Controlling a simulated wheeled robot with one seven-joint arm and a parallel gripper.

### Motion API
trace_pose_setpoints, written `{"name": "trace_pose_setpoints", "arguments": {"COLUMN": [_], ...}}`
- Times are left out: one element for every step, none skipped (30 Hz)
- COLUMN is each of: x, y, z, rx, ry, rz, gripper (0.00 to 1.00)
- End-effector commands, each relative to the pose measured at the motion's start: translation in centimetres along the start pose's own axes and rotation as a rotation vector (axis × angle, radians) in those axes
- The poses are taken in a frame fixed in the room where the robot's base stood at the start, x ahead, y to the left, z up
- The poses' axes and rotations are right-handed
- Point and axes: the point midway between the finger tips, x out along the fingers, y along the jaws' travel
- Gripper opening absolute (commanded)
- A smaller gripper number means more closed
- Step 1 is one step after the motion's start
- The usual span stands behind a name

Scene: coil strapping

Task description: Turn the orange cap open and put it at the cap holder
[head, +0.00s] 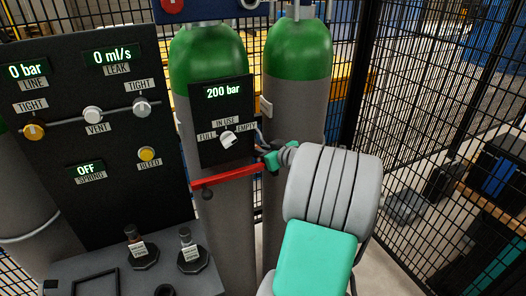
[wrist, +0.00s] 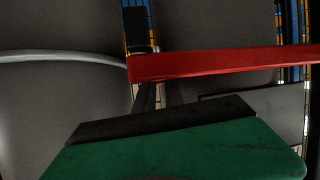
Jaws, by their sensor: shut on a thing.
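An orange round knob (head: 34,132) sits under a TIGHT label at the left of the black panel in the head view; I cannot tell if it is the orange cap. No cap holder can be clearly identified. My gripper (head: 268,160), with green fingers, is at the right end of a red bar (head: 225,177) in front of the gas cylinders. It appears shut on this bar, though the contact is partly hidden. In the wrist view, a green finger with a dark pad (wrist: 160,125) lies just below the red bar (wrist: 220,63).
The black panel (head: 100,190) stands at left, with a shelf holding two labelled dark fittings (head: 187,247). Green-topped grey cylinders (head: 210,60) stand behind the bar. A smaller panel (head: 225,118) reads 200 bar. Black mesh fencing (head: 430,120) closes the right.

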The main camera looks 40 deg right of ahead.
Motion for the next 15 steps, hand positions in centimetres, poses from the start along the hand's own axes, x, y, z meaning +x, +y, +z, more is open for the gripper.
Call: {"name": "trace_pose_setpoints", "arguments": {"x": [0.0,0.0,0.0,-0.1,-0.2,-0.3,-0.4,-0.6,-0.7,-0.8,-0.9,-1.1,-1.2,-1.3,-1.4], "y": [0.0,0.0,0.0,0.0,0.1,0.1,0.1,0.2,0.2,0.2,0.2,0.3,0.3,0.3,0.4], "z": [0.0,0.0,-0.1,-0.2,-0.4,-0.8,-1.1,-1.4,-1.7,-1.9,-2.2,-2.6,-2.8,-3.1,-3.4], "rx": [0.000,0.000,0.000,0.000,-0.001,-0.001,-0.001,-0.001,-0.001,-0.002,-0.002,-0.002,-0.001,-0.001,-0.001], "ry": [0.000,0.000,0.000,0.000,0.000,0.001,0.001,0.000,0.000,0.000,0.000,0.001,0.001,0.001,0.001], "rz": [0.000,0.000,0.000,0.000,0.001,0.001,0.000,0.000,0.000,0.000,0.000,0.001,0.001,0.001,0.001], "gripper": [0.00,0.00,0.00,0.00,0.00,0.00,0.00,0.00,0.00,0.00,0.00,0.00,0.00,0.00,0.00]}}
